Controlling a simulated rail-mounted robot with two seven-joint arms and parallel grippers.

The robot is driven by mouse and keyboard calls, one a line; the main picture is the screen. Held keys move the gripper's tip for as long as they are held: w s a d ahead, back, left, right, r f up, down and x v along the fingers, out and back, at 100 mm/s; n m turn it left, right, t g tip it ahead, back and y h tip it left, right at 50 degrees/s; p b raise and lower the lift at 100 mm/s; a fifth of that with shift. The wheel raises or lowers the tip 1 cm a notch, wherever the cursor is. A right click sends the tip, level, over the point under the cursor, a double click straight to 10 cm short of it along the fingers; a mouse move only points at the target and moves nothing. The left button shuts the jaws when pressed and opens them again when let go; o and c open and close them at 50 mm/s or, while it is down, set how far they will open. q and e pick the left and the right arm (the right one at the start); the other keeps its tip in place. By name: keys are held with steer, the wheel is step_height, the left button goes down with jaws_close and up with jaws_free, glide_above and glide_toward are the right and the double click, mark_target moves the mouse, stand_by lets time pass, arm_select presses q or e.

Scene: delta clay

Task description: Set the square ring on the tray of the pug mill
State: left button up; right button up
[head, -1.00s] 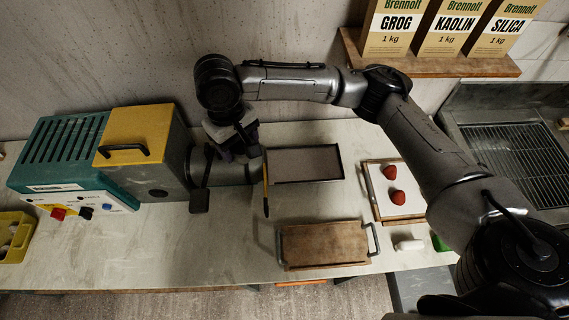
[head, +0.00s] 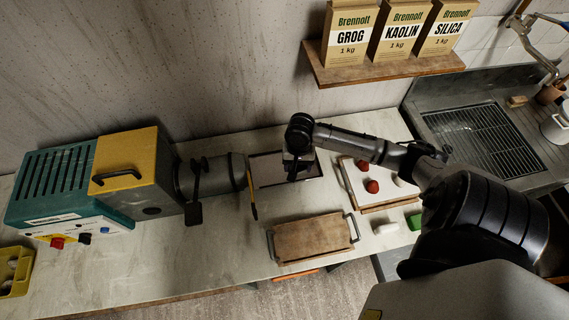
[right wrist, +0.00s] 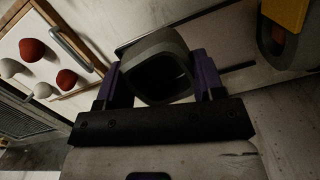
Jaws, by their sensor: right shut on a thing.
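The pug mill (head: 145,165), teal, yellow and grey, stands at the left with its barrel pointing right. Its flat grey tray (head: 268,172) with a dark rim lies just past the barrel end. My right gripper (head: 298,168) is over the right part of the tray. In the right wrist view its purple fingers (right wrist: 160,80) are shut on the dark grey square ring (right wrist: 150,47), gripping it from two sides. The ring's opening faces the wrist camera. In the head view the ring is hard to tell from the dark gripper. My left gripper is not in view.
A wooden board with handles (head: 312,238) lies in front of the tray. A white-topped board (head: 365,190) with red and white lumps is to the right. A shelf (head: 385,68) with three bags hangs behind.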

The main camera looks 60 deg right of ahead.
steer(key=s+d+f+m, duration=0.1)
steer(key=s+d+m, duration=0.1)
steer(key=s+d, duration=0.4)
steer(key=w+f, duration=0.2)
steer(key=w, duration=0.1)
steer(key=w+f, duration=0.2)
steer(key=w, duration=0.2)
steer(key=w+f+b, duration=0.1)
steer(key=w+f, duration=0.2)
steer(key=w, duration=0.1)
steer(key=shift+w+d, duration=0.25)
steer(key=shift+d, duration=0.05)
step_height(320, 180, down, 4)
steer(key=shift+r+b, duration=0.25)
steer(key=shift+b, duration=0.05)
steer(key=shift+f, duration=0.3)
steer(key=shift+f, duration=0.1)
steer(key=o, duration=1)
